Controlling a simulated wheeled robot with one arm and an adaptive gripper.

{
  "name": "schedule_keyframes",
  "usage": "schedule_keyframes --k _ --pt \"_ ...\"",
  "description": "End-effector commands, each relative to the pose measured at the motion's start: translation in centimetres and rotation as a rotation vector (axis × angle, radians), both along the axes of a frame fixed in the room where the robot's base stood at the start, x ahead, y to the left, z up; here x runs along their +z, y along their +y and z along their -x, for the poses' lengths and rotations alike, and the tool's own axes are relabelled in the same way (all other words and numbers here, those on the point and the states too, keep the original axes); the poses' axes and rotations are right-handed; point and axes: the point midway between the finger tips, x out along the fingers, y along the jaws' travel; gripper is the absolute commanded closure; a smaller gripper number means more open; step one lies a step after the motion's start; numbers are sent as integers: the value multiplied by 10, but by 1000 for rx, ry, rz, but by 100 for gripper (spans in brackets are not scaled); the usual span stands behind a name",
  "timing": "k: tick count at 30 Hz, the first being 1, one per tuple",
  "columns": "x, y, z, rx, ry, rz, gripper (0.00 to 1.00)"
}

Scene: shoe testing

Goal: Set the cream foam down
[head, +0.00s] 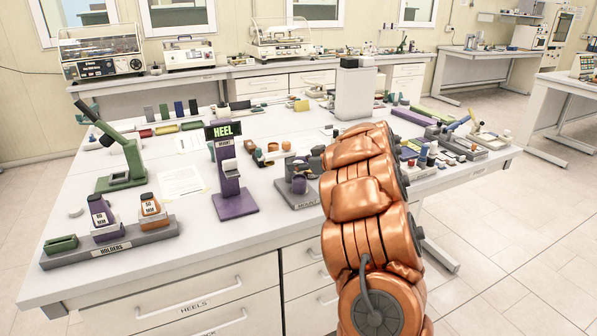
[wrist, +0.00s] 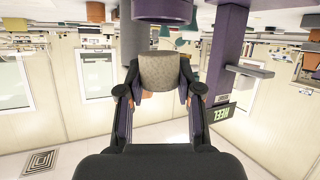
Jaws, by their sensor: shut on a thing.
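The cream foam (wrist: 156,66) is a speckled beige block in the wrist view. My gripper (wrist: 157,88) is shut on it, with one dark finger along each side. In that view, which is upside down, a purple round part (wrist: 162,8) appears close to the foam's far end; I cannot tell whether they touch. The head view shows a grey stand labelled MOUNT (head: 297,193) with a purple round part on it, just left of my arm. My arm hides the gripper and the foam in the head view.
A tall purple stand with a HEEL sign (head: 224,131) stands left of the mount. Purple and orange holders (head: 151,208) sit in a grey tray at the front left. A green lever tool (head: 122,150) stands behind them. Bare white tabletop (head: 270,235) lies near the front edge.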

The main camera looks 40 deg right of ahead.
Motion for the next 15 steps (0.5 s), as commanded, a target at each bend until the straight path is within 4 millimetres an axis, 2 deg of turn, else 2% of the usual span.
schedule_keyframes --k 9,15 --pt "-25 0 1 0 2 0 77" --pt "-28 1 1 0 2 1 77"
